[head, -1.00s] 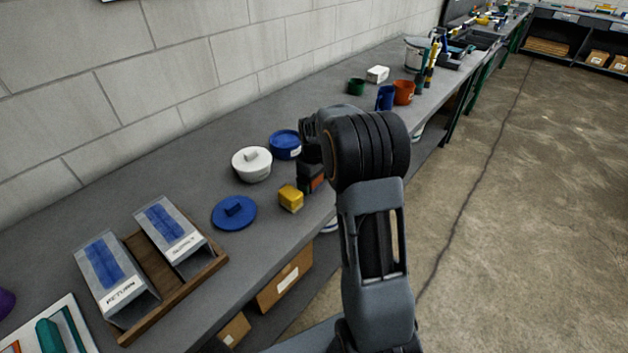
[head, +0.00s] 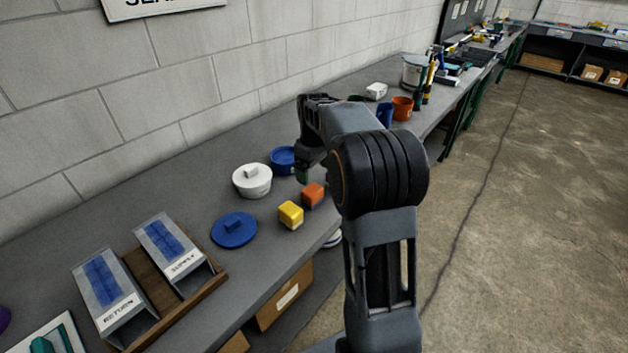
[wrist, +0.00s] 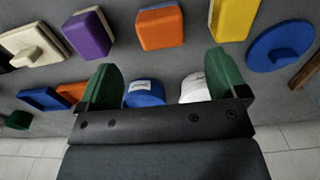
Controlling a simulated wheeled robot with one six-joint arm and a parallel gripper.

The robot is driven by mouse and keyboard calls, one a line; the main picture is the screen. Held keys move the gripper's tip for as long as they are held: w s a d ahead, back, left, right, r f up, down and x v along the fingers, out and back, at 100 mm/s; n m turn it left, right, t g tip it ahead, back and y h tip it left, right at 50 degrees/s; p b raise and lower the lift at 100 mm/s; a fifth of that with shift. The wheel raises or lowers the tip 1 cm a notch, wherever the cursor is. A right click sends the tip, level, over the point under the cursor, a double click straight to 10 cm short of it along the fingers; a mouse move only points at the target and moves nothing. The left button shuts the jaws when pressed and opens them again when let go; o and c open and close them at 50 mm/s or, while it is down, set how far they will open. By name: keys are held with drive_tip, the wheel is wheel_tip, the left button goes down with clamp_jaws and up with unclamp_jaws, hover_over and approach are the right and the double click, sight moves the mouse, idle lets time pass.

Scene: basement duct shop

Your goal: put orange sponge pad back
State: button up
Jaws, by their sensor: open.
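The orange sponge pad (head: 312,195) lies on the grey bench beside a yellow block (head: 290,214). In the wrist view the orange pad (wrist: 160,27) is at the top centre, beyond my fingertips, between a purple block (wrist: 87,35) and the yellow block (wrist: 235,18). My gripper (wrist: 162,80) is open, its two green fingers wide apart with nothing held between them. In the head view my gripper (head: 303,172) is just behind the orange pad, on the wall side, apart from it and partly hidden by my arm.
A blue lid (head: 234,229), a white lidded pot (head: 252,181) and a blue pot (head: 283,160) stand close by on the bench. A wooden rack (head: 152,285) with two labelled holders is at the left. An orange cup (head: 402,108) stands farther back.

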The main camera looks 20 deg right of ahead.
drive_tip(key=shift+r, duration=0.45)
drive_tip(key=s+a+m+t, duration=0.1)
drive_tip(key=s+a, duration=0.2)
drive_tip(key=s, duration=0.4)
drive_tip(key=s+a+f+m+t, duration=0.1)
drive_tip(key=s+a+m, duration=0.1)
drive_tip(key=s+a, duration=0.2)
drive_tip(key=s+a+m+t, duration=0.1)
drive_tip(key=s+a, duration=0.3)
drive_tip(key=s, duration=0.6)
drive_tip(key=shift+s+f+m+t, duration=0.15)
drive_tip(key=shift+s+m+t, duration=0.15)
drive_tip(key=shift+m, duration=0.1)
drive_tip(key=shift+a, duration=0.1)
drive_tip(key=shift+r+p, duration=0.35)
drive_tip(key=shift+r, duration=0.1)
